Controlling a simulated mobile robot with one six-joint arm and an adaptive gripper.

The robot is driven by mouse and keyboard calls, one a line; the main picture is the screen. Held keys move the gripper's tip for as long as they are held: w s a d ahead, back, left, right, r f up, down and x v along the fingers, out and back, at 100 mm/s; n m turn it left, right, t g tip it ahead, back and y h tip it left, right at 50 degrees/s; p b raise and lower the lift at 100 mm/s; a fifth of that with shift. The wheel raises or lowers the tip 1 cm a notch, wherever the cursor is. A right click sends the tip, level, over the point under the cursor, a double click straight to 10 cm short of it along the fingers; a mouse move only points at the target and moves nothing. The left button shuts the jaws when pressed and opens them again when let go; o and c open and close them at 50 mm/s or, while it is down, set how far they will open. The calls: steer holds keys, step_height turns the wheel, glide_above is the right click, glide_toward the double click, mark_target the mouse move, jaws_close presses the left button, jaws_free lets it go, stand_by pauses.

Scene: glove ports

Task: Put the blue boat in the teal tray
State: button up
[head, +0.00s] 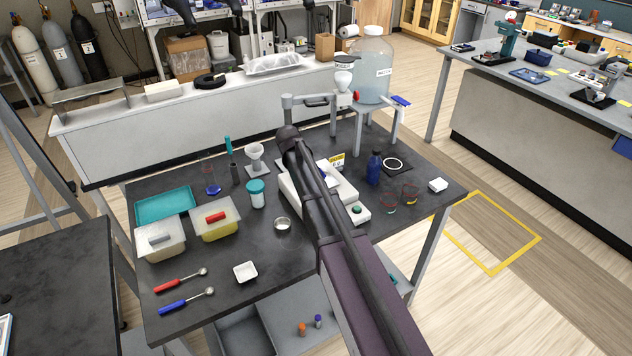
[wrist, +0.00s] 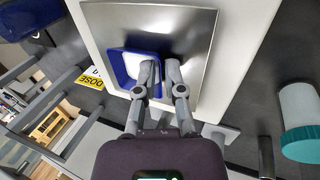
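The blue boat (wrist: 118,68) is a small square dish with a pale inside, resting on or just over a steel pan (wrist: 198,38) in the wrist view. My gripper (wrist: 162,68) is at its right side, one finger over the inside and the other outside, with the boat's wall between them. The fingers are close together; I cannot tell if they clamp the wall. In the head view my arm hides the gripper and most or all of the boat. The teal tray (head: 165,206) lies at the table's left back, with its floor looking empty.
Tubs (head: 160,240) stand in front of the tray. A teal-lidded jar (head: 257,194), a funnel stand (head: 255,158) and a teal-handled tool (head: 230,152) stand between tray and balance (head: 350,198). A blue bottle (head: 374,168) and beakers (head: 410,194) stand right.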

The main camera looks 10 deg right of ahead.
steer(key=shift+f, duration=0.1)
stand_by(0.6)
jaws_close()
steer(key=shift+r, duration=0.2)
step_height(320, 180, up, 4)
steer(key=p, duration=0.4)
steer(key=shift+f, duration=0.15)
steer(key=s+p, duration=0.1)
steer(key=s, duration=1.5)
steer(key=shift+d+r, duration=0.25)
steer(key=shift+r, duration=0.2)
